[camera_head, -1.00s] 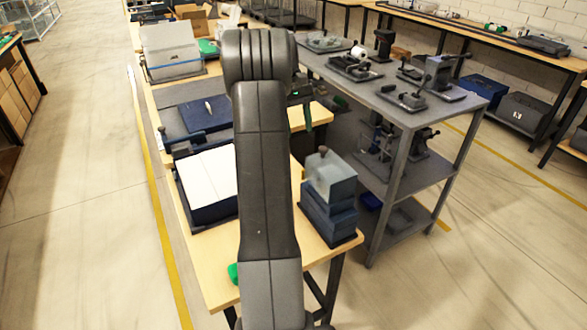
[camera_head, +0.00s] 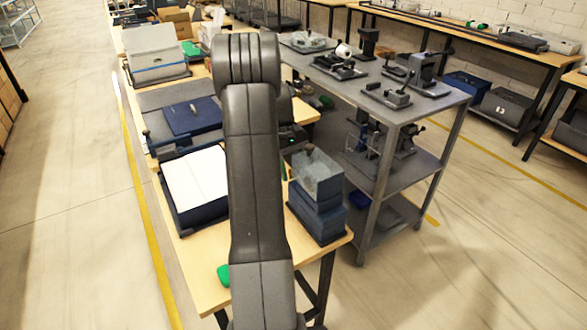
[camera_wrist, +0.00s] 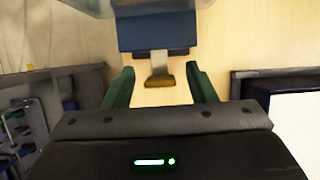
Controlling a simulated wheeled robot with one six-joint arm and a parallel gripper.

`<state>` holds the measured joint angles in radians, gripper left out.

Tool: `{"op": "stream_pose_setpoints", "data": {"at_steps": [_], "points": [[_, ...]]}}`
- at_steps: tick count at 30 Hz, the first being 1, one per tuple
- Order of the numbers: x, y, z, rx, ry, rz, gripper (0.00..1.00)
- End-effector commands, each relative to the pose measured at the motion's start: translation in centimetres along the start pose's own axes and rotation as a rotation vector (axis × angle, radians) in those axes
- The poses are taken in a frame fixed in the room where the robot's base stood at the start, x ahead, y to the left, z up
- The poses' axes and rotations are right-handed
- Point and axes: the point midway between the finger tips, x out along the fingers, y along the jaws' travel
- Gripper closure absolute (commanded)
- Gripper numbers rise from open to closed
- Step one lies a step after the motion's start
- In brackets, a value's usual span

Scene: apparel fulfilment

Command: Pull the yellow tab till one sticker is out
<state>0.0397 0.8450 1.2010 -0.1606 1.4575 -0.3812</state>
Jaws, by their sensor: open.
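The yellow tab (camera_wrist: 159,82) shows in the wrist view at the end of a short pale strip (camera_wrist: 158,62). The strip sticks out of the front of a blue dispenser (camera_wrist: 155,32) with a clear top. My gripper (camera_wrist: 162,72) is open, with one green finger on each side of the tab and a gap to both. In the head view the dispenser (camera_head: 318,210) stands on the right part of the wooden bench.
A dark blue box with a white top (camera_head: 196,178) lies on the bench left of my arm. Behind it is a flat blue pad (camera_head: 192,117). A green object (camera_head: 223,275) lies at the front edge. A grey metal shelf table (camera_head: 398,115) with devices stands close on the right.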

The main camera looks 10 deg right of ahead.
Motion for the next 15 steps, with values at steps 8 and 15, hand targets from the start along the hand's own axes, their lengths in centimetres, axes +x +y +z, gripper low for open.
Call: {"op": "stream_pose_setpoints", "data": {"at_steps": [8, 15], "points": [[-0.01, 0.00, 0.00, 0.000, 0.000, 0.000, 0.65], [-0.03, 0.00, 0.00, 0.000, 0.000, 0.000, 1.00]]}}
